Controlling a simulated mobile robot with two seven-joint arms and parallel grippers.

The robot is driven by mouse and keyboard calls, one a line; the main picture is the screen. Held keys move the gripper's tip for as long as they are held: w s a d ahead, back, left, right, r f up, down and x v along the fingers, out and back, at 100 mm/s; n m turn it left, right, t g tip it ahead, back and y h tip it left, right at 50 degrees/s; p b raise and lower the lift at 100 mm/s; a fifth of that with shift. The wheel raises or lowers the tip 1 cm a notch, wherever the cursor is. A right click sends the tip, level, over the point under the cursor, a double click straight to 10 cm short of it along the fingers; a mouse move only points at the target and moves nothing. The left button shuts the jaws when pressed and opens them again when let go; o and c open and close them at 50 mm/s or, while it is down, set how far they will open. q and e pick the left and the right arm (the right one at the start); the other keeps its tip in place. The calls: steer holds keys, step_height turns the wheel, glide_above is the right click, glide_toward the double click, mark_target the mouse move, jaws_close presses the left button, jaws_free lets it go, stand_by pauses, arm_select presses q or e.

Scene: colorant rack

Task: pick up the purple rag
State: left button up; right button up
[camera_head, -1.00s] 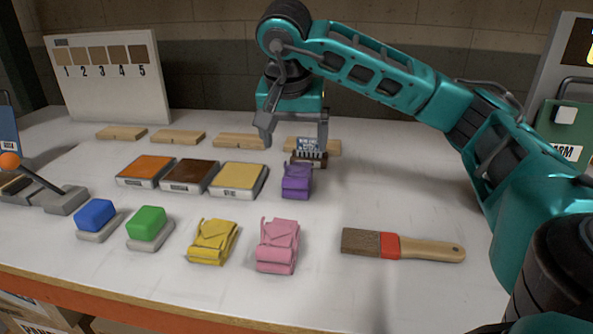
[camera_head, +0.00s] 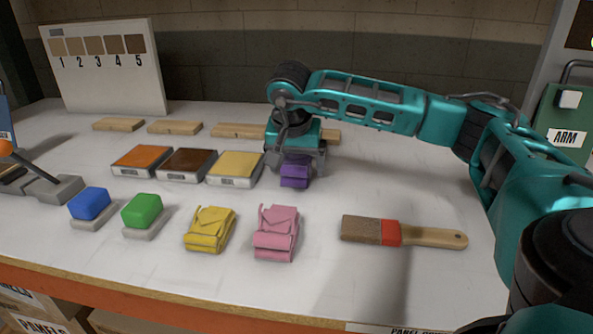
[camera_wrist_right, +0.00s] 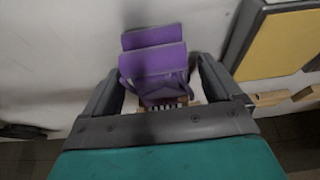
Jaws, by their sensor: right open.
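The purple rag (camera_head: 295,174) is a folded cloth on the white table, right of the yellow pad. My right gripper (camera_head: 297,168) is lowered over it from above, open, and hides its upper part. In the right wrist view, the purple rag (camera_wrist_right: 154,62) lies between and beyond the two open fingers of my right gripper (camera_wrist_right: 155,78). A gap shows beside the rag at the fingers, so it does not look clamped. My left gripper is not in view.
The yellow pad (camera_head: 235,168) stands close left of the rag, with brown (camera_head: 187,164) and orange (camera_head: 142,160) pads beyond. A yellow rag (camera_head: 210,229), a pink rag (camera_head: 277,232) and a brush (camera_head: 403,232) lie nearer. Wooden blocks (camera_head: 174,128) line the back.

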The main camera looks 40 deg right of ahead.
mark_target(296, 157)
steer(key=shift+d+f, duration=0.1)
steer(key=shift+f, duration=0.1)
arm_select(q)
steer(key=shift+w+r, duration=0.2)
arm_select(e)
steer(key=shift+c, duration=0.4)
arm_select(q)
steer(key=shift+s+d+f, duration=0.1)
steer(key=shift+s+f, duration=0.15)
arm_select(e)
steer(key=c, duration=1)
steer(key=shift+r, duration=0.15)
arm_select(q)
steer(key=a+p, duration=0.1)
steer(key=p, duration=0.1)
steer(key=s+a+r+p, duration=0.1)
steer(key=p, duration=0.1)
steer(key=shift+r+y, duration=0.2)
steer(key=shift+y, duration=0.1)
arm_select(e)
step_height(296, 157, up, 20)
steer(key=shift+f, duration=0.1)
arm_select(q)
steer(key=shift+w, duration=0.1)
arm_select(e)
steer(key=shift+w, duration=0.1)
